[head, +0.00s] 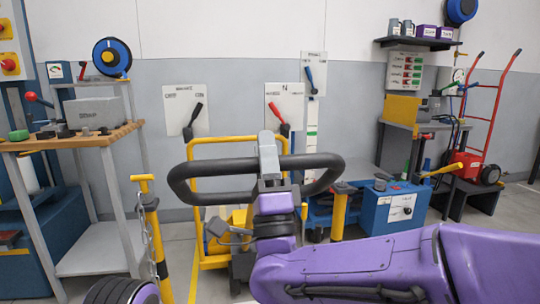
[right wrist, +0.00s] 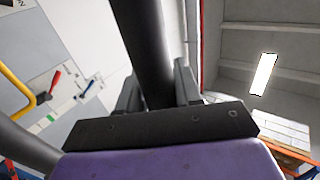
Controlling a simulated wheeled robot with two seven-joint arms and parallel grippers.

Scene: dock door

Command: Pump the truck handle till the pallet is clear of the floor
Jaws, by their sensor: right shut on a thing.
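The truck handle (head: 218,169) is a black rounded loop in the middle of the head view. My right gripper (head: 268,158) is shut on its upper bar, with the purple right arm reaching in from the lower right. In the right wrist view the dark handle bar (right wrist: 147,50) runs up from between the grey fingers (right wrist: 157,88). The truck's lower body is mostly hidden behind my arm and gripper. I cannot make out the pallet in the head view, so its height over the floor does not show. My left gripper is not in view.
A workbench (head: 85,141) with tools stands at the left. A yellow post (head: 151,225) with a chain is near it. A yellow-framed cart (head: 193,148) and a blue unit (head: 392,208) stand behind the handle. A red hand truck (head: 489,110) is at the right.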

